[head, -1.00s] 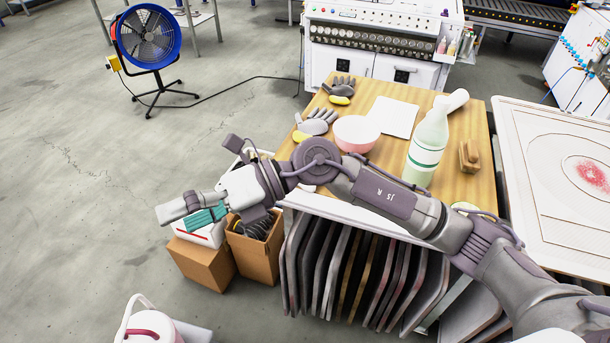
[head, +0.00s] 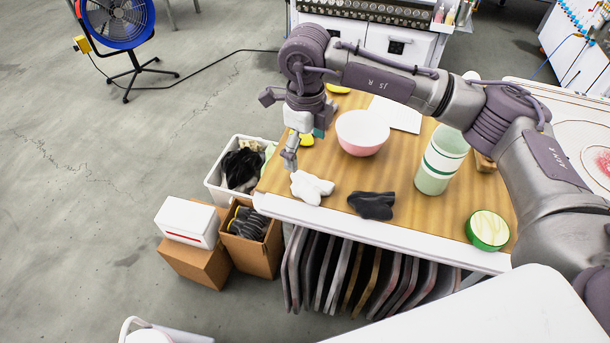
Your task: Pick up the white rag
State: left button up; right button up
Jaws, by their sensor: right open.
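The white rag (head: 311,187) lies crumpled on the front left part of the wooden table (head: 330,177), close to its front edge. My right gripper (head: 290,162) points down just above and slightly left of the rag. It is open and empty. Whether a fingertip touches the rag is hard to tell. My left gripper does not show.
A black rag (head: 372,205) lies right of the white one. A pink bowl (head: 362,132), a green-banded bottle (head: 441,160) and a green round tin (head: 487,230) stand on the table. A bin (head: 213,180) and boxes (head: 187,222) stand left of it.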

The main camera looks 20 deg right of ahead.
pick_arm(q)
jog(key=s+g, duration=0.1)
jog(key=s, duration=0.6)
pick_arm(e)
send_over(308, 182)
jog(key=f, duration=0.4)
jog(key=shift+s+a+f+p, duration=0.25)
jog(key=shift+s+p, duration=0.05)
jog(key=shift+p, duration=0.1)
jog(key=shift+w+f+p, duration=0.25)
jog(key=shift+f+p, duration=0.2)
jog(key=shift+f, duration=0.5)
jog(key=f, duration=0.1)
jog(key=f+p, duration=0.1)
jog(key=f, duration=0.1)
jog(key=shift+d+f, duration=0.25)
jog(key=shift+f, duration=0.05)
jog(key=shift+f+p, duration=0.3)
jog(key=shift+f, duration=0.05)
jog(key=shift+c, duration=0.2)
jog(key=shift+w, duration=0.1)
jog(key=c, duration=1.1)
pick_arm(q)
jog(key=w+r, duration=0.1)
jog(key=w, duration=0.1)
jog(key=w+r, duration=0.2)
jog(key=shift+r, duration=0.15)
pick_arm(e)
jog(key=shift+r, duration=0.1)
